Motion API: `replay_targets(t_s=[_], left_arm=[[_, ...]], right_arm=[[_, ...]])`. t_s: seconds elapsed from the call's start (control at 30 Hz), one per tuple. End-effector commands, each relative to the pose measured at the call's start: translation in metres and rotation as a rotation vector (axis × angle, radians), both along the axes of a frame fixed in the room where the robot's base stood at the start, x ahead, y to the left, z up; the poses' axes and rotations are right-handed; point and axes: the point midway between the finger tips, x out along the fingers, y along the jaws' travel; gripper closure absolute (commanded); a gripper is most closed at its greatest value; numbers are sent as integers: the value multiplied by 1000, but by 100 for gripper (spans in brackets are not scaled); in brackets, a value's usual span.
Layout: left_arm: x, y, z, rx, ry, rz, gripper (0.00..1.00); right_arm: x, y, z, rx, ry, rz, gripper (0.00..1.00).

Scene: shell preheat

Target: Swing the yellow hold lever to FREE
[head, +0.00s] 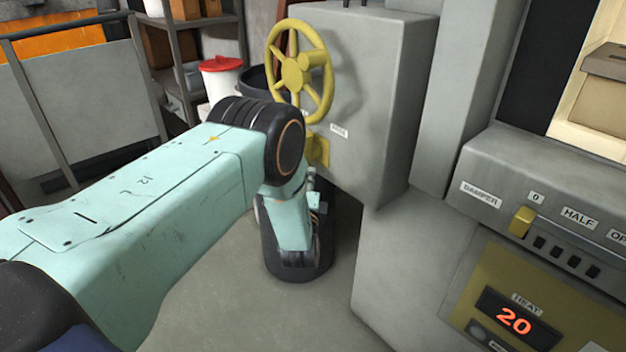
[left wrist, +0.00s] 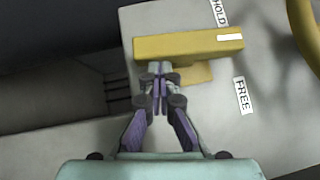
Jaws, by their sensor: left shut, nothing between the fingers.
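The yellow hold lever (left wrist: 190,45) lies across the left wrist view as a thick bar with a white mark on its right end. That end is close to the HOLD label (left wrist: 219,12) and away from the FREE label (left wrist: 243,96). Part of the yellow lever fitting (head: 318,150) shows in the head view below the handwheel, partly behind my arm. My left gripper (left wrist: 158,74) is shut and empty, its tips at the lever's lower edge. I cannot tell whether they touch it. In the head view my wrist hides most of the gripper (head: 312,180). My right gripper is out of view.
A yellow handwheel (head: 299,72) sits on the grey cabinet (head: 385,110) just above the lever. The furnace panel with a damper knob (head: 521,222) and a heat display (head: 515,318) reading 20 is at right. A white bucket with red lid (head: 221,75) stands behind.

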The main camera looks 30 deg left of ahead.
Motion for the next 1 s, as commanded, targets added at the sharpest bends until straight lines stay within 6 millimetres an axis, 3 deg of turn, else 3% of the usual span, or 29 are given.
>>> replay_targets(t_s=[0.03, 0.23, 1.0], left_arm=[[0, 5, -7, 36, -17, 7, 100], [2, 11, -8, 113, -49, 7, 100], [4, 20, -11, 109, -47, 6, 100]], right_arm=[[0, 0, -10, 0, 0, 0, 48], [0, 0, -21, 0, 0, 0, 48], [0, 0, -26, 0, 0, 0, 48]])
